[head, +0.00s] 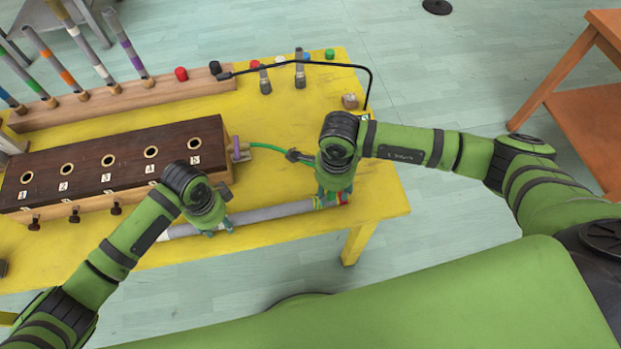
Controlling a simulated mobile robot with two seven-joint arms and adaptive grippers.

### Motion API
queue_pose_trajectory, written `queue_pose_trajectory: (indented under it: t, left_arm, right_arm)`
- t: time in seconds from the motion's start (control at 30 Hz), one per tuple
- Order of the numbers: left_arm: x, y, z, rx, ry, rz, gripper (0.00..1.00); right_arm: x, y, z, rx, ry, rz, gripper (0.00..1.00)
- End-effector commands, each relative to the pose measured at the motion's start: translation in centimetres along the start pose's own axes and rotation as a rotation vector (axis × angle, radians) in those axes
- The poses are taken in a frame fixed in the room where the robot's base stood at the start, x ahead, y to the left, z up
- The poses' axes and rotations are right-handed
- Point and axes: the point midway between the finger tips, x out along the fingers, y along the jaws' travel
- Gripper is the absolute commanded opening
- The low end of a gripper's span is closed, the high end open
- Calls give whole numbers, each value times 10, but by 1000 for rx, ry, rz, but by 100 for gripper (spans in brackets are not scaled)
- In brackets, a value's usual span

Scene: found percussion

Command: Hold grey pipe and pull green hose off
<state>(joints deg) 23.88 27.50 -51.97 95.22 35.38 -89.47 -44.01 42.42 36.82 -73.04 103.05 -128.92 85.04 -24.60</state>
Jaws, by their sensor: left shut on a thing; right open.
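The grey pipe (270,213) lies nearly level along the yellow table's front edge. My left gripper (218,228) is shut on the pipe, left of its middle. My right gripper (331,200) is open over the pipe's right end, where red, yellow and green bands (344,197) show; contact there cannot be told. The green hose (268,147) runs right from a fitting at the wooden block's right end to a dark piece (294,155) beside my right gripper. My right wrist hides what lies beyond it, so I cannot see whether the hose joins the pipe.
A dark-topped wooden block (110,165) with numbered holes fills the left of the yellow table (385,195). Behind it stands a rack (120,98) of coloured tubes.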

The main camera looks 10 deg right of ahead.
Motion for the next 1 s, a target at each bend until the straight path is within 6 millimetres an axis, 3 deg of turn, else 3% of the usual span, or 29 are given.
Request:
queue_pose_trajectory:
  t: [0.3,0.33,0.43,0.47,1.0]
  left_arm:
    - [2,2,0,1,-2,5,6]
    - [2,2,0,1,-2,5,6]
    - [2,2,0,1,-2,5,6]
    - [2,2,0,1,-2,5,6]
    - [2,2,0,2,-2,5,5]
  right_arm:
    - [4,0,0,0,0,-2,47]
    - [4,0,0,0,0,-1,43]
    - [4,0,0,0,0,-1,3]
    - [4,0,0,0,0,-1,0]
    - [-3,-1,0,1,-1,-3,0]
